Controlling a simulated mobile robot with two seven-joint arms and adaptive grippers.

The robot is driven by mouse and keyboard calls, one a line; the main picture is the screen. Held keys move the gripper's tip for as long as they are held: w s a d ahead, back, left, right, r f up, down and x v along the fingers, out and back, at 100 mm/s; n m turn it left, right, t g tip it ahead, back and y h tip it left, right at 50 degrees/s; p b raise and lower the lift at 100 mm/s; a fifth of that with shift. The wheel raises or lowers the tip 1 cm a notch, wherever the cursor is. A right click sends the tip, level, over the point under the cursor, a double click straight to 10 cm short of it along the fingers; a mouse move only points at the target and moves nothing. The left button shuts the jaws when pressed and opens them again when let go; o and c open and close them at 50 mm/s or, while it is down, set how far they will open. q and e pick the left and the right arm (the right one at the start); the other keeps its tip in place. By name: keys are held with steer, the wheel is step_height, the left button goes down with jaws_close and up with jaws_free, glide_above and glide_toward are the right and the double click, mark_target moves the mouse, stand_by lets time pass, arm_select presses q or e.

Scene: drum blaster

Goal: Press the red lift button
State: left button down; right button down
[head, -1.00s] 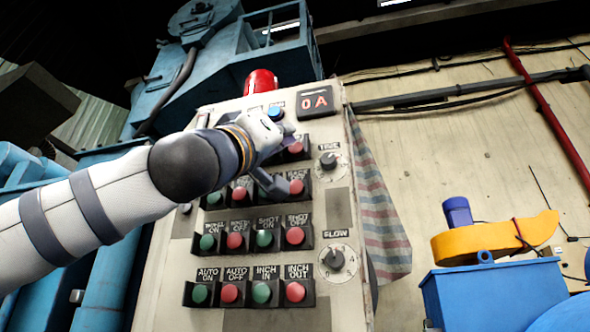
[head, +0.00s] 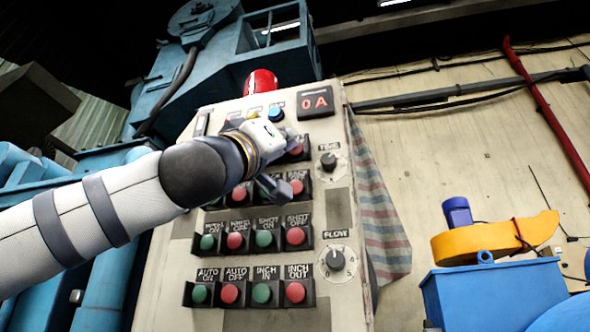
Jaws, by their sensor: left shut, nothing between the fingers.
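The control panel (head: 340,290) carries rows of red and green buttons with black label plates. My left gripper (head: 282,190) is shut and empty in front of the upper rows. Its fingers are close to a red button (head: 296,187) on the right; I cannot tell whether they touch it. Another red button (head: 296,151) shows just above the gripper, partly covered. A third red button (head: 239,194) lies left of the fingers. My gripper and forearm hide parts of the upper rows and labels, so I cannot tell which red button is lift. My right gripper is out of view.
A red beacon (head: 261,84) and a display reading 0A (head: 317,101) top the panel. Two knobs (head: 328,161) (head: 335,260) sit at its right. A striped cloth (head: 378,205) hangs beside it. Blue machinery (head: 95,240) stands left; a blue-and-yellow machine (head: 490,275) stands right.

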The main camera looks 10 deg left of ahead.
arm_select(q)
steer(key=shift+w, duration=0.25)
stand_by(0.3)
steer(key=shift+s, duration=0.9)
steer(key=s, duration=0.5)
steer(key=shift+a, duration=0.15)
stand_by(0.8)
